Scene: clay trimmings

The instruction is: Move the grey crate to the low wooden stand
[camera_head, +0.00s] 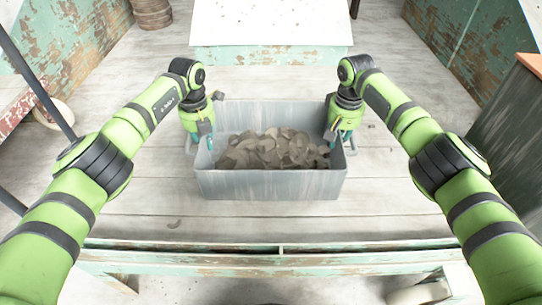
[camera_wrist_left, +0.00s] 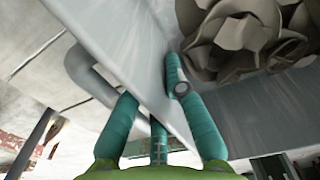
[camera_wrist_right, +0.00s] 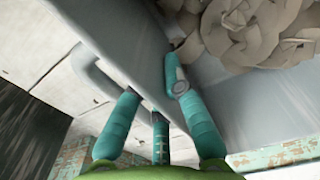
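The grey crate (camera_head: 270,185) is an open, weathered box, level in front of me, with a heap of brown-grey clay trimmings (camera_head: 272,150) inside. My left gripper (camera_head: 199,143) is at its left end wall. In the left wrist view (camera_wrist_left: 150,85) its teal fingers straddle that wall beside a grey loop handle (camera_wrist_left: 85,70). My right gripper (camera_head: 341,143) is at the right end wall in the same way, also beside a handle (camera_wrist_right: 90,75). Both grippers look closed on the walls; the outer fingertips are partly hidden. I cannot tell for certain which piece is the low wooden stand.
A pale-topped piece (camera_head: 270,22) with a greenish front edge stands behind the crate. A green painted rail (camera_head: 280,262) runs across nearer to me. A barrel (camera_head: 152,12) is at the back left. An orange-topped cabinet (camera_head: 532,64) is at the right. Pale planks beside the crate are mostly clear.

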